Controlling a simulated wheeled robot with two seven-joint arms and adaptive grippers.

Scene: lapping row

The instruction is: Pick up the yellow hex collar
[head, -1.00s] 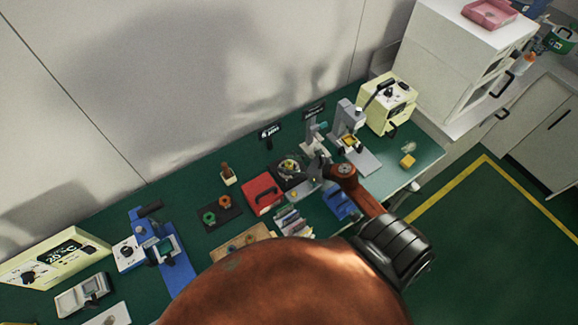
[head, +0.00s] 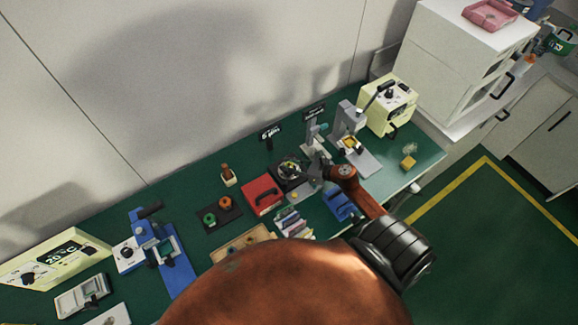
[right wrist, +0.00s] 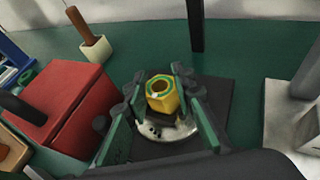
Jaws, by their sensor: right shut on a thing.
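The yellow hex collar (right wrist: 163,103) has a round hole with a green rim at its top. In the right wrist view it stands upright between the two fingers of my right gripper (right wrist: 160,84), which is shut on it. A round pale plate (right wrist: 168,129) on a dark base lies just beneath the collar; I cannot tell whether they touch. In the head view my right gripper (head: 313,176) is over the dark lapping station, and the collar is too small to make out clearly. My left gripper is not in view.
A red box (head: 262,194) stands left of my right gripper, with a brown-handled tool in a pale block (head: 229,180) behind it. A grey press (head: 347,120) and a cream machine (head: 388,105) stand to the right. A blue item (head: 338,205) is close in front.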

